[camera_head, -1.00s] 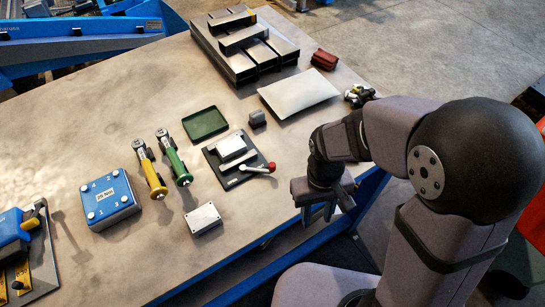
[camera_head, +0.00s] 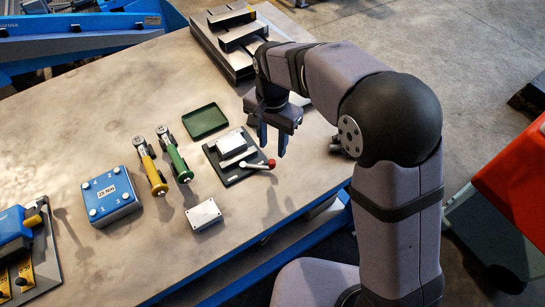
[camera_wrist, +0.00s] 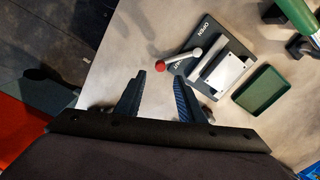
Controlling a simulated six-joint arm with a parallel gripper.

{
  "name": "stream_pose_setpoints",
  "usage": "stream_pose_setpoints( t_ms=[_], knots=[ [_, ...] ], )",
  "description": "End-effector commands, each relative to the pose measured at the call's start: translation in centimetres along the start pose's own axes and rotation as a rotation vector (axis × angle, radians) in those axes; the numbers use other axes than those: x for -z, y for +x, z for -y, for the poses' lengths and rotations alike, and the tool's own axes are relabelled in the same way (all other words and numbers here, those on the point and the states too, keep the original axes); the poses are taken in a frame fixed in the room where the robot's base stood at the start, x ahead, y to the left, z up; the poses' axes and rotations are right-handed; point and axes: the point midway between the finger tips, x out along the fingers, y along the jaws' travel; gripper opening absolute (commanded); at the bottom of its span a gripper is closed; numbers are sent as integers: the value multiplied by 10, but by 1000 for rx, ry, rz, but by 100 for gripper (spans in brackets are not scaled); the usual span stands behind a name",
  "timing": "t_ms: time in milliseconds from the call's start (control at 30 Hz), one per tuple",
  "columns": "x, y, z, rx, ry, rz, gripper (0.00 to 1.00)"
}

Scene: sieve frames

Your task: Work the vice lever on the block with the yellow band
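The vice (camera_head: 250,178) is a dark base plate holding a pale metal block (camera_head: 230,142). Its lever (camera_head: 253,165) is a light bar ending in a red knob (camera_head: 271,163), pointing right. In the wrist view the vice (camera_wrist: 241,45) bears the word OPEN; its lever (camera_wrist: 180,58) reaches left to the red knob (camera_wrist: 160,66). I see no yellow band on the vice or its block. My gripper (camera_head: 273,142) is open and empty, fingers down, beside the knob in the picture. The wrist view shows the gap between its fingertips (camera_wrist: 157,82) close to the knob, apparently not touching.
A green tray (camera_head: 205,121) lies behind the vice. Yellow and green handled tools (camera_head: 150,168) and a blue box (camera_head: 111,197) stand left. A grey metal box (camera_head: 205,215) sits in front. The table's edge runs nearby at right.

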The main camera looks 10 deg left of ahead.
Motion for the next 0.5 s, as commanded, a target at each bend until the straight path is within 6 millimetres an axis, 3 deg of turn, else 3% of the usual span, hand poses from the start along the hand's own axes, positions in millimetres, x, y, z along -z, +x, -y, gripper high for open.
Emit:
stream_pose_setpoints(
  t_ms=[233, 500],
  knots=[
    [0, 10, 0, -2, -1, 1, 35],
    [-1, 44, -1, -4, -2, 2, 35]
  ],
)
